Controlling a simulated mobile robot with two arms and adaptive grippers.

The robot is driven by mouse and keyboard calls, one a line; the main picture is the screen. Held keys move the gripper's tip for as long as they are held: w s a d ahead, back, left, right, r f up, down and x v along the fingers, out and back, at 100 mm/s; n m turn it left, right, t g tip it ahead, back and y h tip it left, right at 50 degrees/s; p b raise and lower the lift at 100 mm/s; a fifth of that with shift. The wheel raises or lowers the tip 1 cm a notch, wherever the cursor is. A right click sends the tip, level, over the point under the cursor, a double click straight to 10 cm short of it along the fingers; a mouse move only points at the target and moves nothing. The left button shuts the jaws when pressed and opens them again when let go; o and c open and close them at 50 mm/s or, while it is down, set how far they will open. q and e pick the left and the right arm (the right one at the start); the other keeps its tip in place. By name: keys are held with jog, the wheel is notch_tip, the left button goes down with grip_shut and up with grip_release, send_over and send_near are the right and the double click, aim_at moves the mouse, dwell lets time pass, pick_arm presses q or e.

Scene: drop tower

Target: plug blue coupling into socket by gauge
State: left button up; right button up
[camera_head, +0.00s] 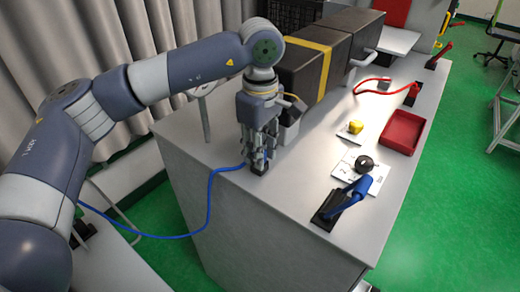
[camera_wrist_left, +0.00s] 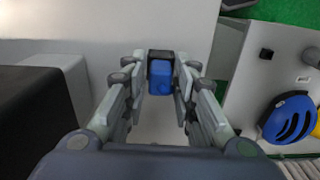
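The blue coupling (camera_wrist_left: 161,77) shows in the left wrist view between the two fingers of my left gripper (camera_wrist_left: 160,95), against a small dark block (camera_wrist_left: 160,55). A narrow gap shows on each side, so the gripper looks open around it. In the head view my left gripper (camera_head: 260,155) points down at the near left edge of the bench, over the dark block (camera_head: 257,168). A blue hose (camera_head: 209,200) runs from there down to the left. I cannot make out a socket or gauge with certainty; a round black object (camera_head: 365,162) lies on a white card. My right gripper is not in view.
Dark boxes with a yellow band (camera_head: 322,62) stand behind the gripper. The bench (camera_head: 300,180) also holds a blue lever (camera_head: 352,195), a red tray (camera_head: 404,132), a yellow piece (camera_head: 355,127) and a red lever (camera_head: 413,92). A blue helmet (camera_wrist_left: 290,118) shows in the wrist view.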

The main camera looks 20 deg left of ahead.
pick_arm(q)
jog(key=shift+o, duration=0.3)
jog(key=shift+r, duration=0.2)
notch_tip(320, 180, up, 12)
jog(key=shift+f, duration=0.15)
dwell(0.3)
